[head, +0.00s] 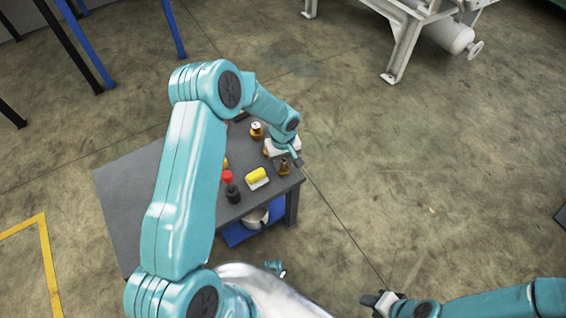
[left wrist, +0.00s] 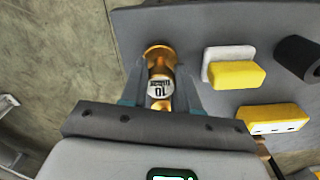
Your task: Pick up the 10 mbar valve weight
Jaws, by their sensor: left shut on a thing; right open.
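The 10 mbar valve weight (left wrist: 160,75) is a small brass piece with a white label reading 10, seen in the left wrist view between the fingers of my left gripper (left wrist: 160,98). In the head view the brass weight (head: 284,169) is near the right edge of the dark table (head: 130,190). My left gripper (head: 292,158) reaches down over it from above and is shut on it. I cannot tell whether the weight is clear of the table top. My right gripper (head: 382,302) is open and empty at the bottom right, away from the table.
A yellow and white block (head: 257,178), a black cylinder (head: 233,194), a red-topped item (head: 227,176) and another brass piece (head: 257,131) stand on the table. A white pot (head: 255,218) sits on a blue lower shelf (head: 236,235). Floor right of the table is clear.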

